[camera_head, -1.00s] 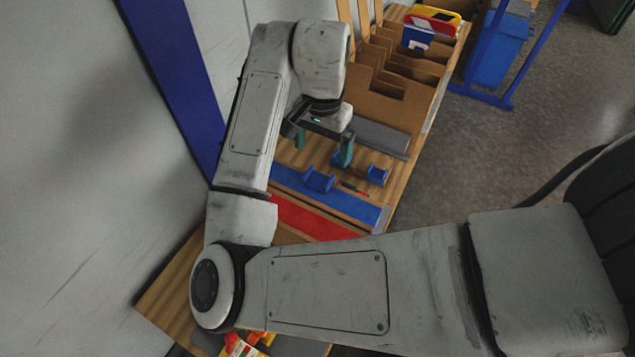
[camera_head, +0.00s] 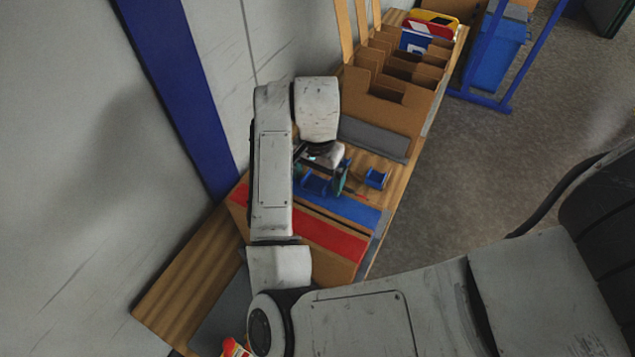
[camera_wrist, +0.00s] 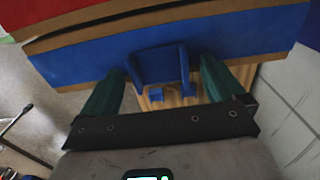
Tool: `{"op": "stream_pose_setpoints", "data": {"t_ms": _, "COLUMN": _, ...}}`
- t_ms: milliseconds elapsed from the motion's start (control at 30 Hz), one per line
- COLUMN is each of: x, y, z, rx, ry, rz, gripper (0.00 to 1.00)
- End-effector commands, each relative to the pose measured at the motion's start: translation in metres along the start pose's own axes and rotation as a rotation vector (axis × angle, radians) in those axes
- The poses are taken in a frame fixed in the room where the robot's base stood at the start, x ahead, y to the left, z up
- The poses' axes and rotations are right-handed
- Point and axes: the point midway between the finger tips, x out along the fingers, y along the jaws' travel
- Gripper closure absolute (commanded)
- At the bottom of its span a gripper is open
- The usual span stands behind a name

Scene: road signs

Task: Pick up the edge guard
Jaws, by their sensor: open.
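A blue U-shaped piece, which looks like the edge guard (camera_head: 316,187), sits on the wooden bench in the head view, partly hidden by my gripper (camera_head: 320,176). In the wrist view the blue edge guard (camera_wrist: 160,62) lies between the two green fingers of my gripper (camera_wrist: 161,72), at the edge of the blue strip. The fingers are open, one on each side of it. I cannot tell whether either finger touches it. A second, similar blue piece (camera_head: 376,178) stands to the right of my gripper.
A grey slab (camera_head: 375,138) and a brown cardboard divider (camera_head: 385,110) with signs stand behind. The wall is on the left.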

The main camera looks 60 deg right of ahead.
Motion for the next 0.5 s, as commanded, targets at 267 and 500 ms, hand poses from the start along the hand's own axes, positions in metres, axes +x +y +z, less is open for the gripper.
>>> {"op": "stream_pose_setpoints", "data": {"t_ms": 267, "x": -0.0003, "y": 0.0001, "z": 0.0, "rx": 0.0, "ry": 0.0, "rz": 0.0, "gripper": 0.24}}
{"op": "stream_pose_setpoints", "data": {"t_ms": 500, "x": -0.0004, "y": 0.0001, "z": 0.0, "rx": 0.0, "ry": 0.0, "rz": 0.0, "gripper": 0.47}}
